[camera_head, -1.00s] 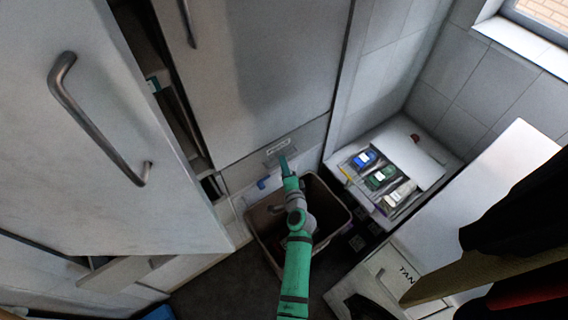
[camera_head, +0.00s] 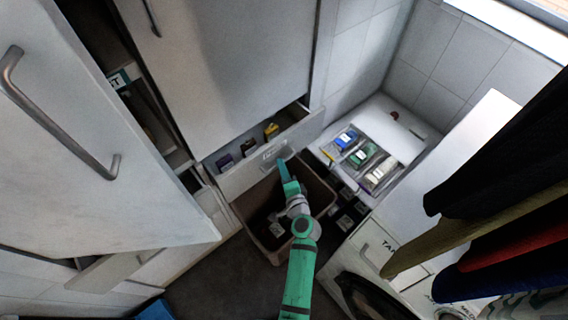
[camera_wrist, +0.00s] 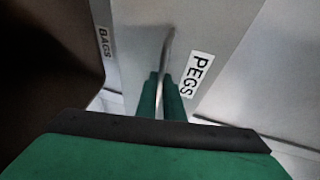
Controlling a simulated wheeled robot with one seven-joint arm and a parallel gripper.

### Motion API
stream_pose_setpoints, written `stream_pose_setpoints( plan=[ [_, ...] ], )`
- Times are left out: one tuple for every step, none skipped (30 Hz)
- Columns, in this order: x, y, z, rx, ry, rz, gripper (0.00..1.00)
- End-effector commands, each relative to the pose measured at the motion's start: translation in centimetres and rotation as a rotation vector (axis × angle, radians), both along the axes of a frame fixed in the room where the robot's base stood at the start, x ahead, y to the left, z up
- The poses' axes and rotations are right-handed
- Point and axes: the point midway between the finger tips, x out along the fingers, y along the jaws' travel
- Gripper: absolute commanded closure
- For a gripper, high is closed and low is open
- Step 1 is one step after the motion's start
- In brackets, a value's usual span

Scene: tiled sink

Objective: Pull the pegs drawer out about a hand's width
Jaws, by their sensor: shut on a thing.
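The pegs drawer (camera_head: 236,180) stands partly out below the tall white door, with several small packets visible inside. In the wrist view its front (camera_wrist: 215,40) carries a white PEGS label (camera_wrist: 197,75). My green gripper (camera_wrist: 161,92) is shut on the drawer's thin metal handle (camera_wrist: 168,45), just left of that label. In the head view my gripper (camera_head: 283,165) is at the middle of the drawer front, and its fingers are too small there to make out clearly.
A brown open bin (camera_head: 262,215) stands right below the drawer. A large door with a bar handle (camera_head: 60,120) swings open at left. Dark hanging cloths (camera_head: 500,190) fill the right.

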Motion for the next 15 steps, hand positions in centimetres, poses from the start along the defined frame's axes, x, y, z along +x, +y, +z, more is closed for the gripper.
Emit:
stream_pose_setpoints(
  plan=[
    [0.13,-0.82,0.10,-0.004,-0.004,-0.016,1.00],
    [0.12,-0.80,0.10,-0.004,-0.004,-0.016,1.00],
    [0.12,-0.80,0.11,-0.004,-0.004,-0.015,1.00],
    [0.12,-0.80,0.11,-0.003,-0.005,-0.015,1.00],
    [0.13,-0.80,0.12,-0.003,-0.005,-0.015,1.00],
    [0.13,-0.80,0.12,-0.003,-0.005,-0.015,1.00],
    [0.14,-0.79,0.12,-0.003,-0.005,-0.015,1.00],
    [0.14,-0.80,0.13,-0.003,-0.005,-0.015,1.00],
    [0.14,-0.80,0.13,-0.003,-0.005,-0.015,1.00],
    [0.15,-0.80,0.13,-0.003,-0.005,-0.015,0.88],
    [0.15,-0.78,0.12,-0.004,-0.004,-0.015,0.80],
    [0.13,-0.61,0.12,-0.003,-0.004,-0.012,0.74],
    [0.11,-0.51,0.11,-0.003,-0.003,-0.010,0.74],
    [0.10,-0.43,0.11,-0.003,-0.003,-0.009,0.74],
    [0.07,-0.34,0.09,-0.003,-0.003,-0.007,0.74]
  ],
)
